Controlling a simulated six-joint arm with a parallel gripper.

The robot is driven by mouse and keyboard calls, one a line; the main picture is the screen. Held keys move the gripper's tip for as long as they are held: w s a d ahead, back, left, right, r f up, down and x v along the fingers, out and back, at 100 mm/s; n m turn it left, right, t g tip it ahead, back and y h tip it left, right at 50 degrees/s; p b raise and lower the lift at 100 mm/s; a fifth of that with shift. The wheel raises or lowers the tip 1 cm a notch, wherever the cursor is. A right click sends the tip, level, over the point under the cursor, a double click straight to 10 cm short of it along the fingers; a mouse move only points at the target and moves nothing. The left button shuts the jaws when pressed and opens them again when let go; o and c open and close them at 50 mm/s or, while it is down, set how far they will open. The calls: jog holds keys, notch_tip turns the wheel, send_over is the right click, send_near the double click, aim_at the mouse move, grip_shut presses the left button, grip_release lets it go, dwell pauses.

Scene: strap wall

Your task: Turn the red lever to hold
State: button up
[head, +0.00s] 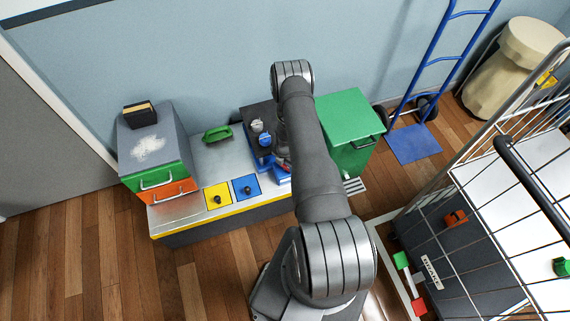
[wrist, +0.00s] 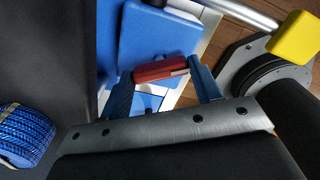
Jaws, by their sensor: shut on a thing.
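The red lever (wrist: 160,70) lies between the two blue fingers of my gripper (wrist: 166,88) in the wrist view. My gripper is shut on it. A small pale mark shows at the lever's right end. A blue block (wrist: 158,36) stands just beyond the lever, and a pale panel with blue parts shows beneath. In the head view my arm covers most of this spot; only a bit of red (head: 287,167) shows beside it. Any hold marking cannot be made out.
A green box (head: 348,120) stands right of my arm. Yellow (head: 217,195) and blue (head: 246,187) plates with black knobs lie on the bench to the left. A drawer unit (head: 156,160) is at the bench's left end. A wire cage (head: 480,200) stands at right. A blue strap roll (wrist: 26,132) is close at left in the wrist view.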

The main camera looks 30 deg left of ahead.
jog(key=m, duration=0.6)
jog(key=shift+m, duration=0.3)
jog(key=m, duration=0.6)
jog(key=shift+m, duration=0.3)
jog(key=o, duration=0.7)
notch_tip(320, 180, up, 18)
jog(key=shift+f, duration=0.25)
dwell(0.3)
jog(key=shift+f, duration=0.1)
dwell(0.4)
notch_tip(320, 180, down, 17)
jog(key=shift+f, duration=0.1)
dwell(0.8)
